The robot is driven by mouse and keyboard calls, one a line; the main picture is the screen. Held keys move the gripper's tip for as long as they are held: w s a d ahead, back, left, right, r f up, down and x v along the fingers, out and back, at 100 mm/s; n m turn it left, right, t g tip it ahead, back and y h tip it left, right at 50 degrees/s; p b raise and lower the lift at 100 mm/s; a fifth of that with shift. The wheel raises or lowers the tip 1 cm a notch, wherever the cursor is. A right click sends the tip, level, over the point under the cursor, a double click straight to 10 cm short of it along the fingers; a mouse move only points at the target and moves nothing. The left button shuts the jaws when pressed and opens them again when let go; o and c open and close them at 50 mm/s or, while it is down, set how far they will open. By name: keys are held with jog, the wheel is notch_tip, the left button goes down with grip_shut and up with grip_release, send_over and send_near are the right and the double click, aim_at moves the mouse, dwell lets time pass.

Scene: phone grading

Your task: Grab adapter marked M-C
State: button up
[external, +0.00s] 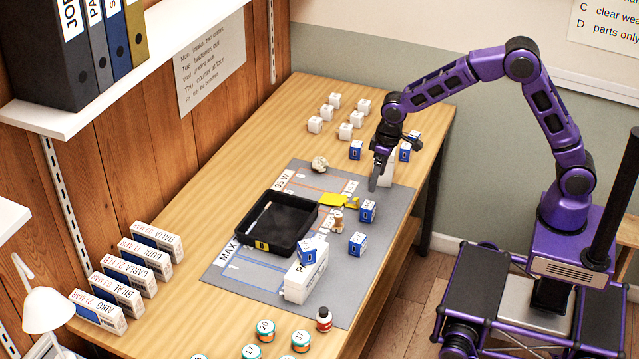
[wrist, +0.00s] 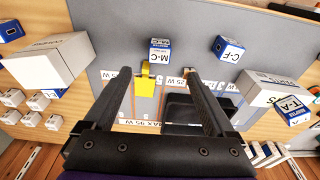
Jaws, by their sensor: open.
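The adapter marked M-C is a small blue and white box (wrist: 160,50) in the wrist view, on the grey mat, beyond the fingertips and roughly between them in the picture. It appears to be the blue box (external: 367,211) right of the yellow item in the external view, where its label is too small to read. My gripper (wrist: 156,75) is open and empty, with its two dark fingers apart. In the external view my gripper (external: 376,182) hangs over the far right part of the mat, up and right of that adapter in the picture, and apart from it.
Adapter C-F (wrist: 230,48) lies to the right; adapter T-A (wrist: 293,112) rests on a white box (wrist: 278,88). A yellow item (wrist: 144,86) sits close to M-C. A black tray (external: 247,232) and another white box (external: 387,178) flank the area. The grey mat (external: 390,205) has bare patches.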

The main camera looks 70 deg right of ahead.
aim_at(369, 205)
jog(key=f, duration=0.4)
jog(key=w+f, duration=0.1)
jog(key=f, duration=0.3)
jog(key=w+f, duration=0.1)
jog(key=f, duration=0.4)
jog(key=shift+w+b, duration=0.15)
jog(key=shift+b, duration=0.2)
jog(key=c, duration=1.4)
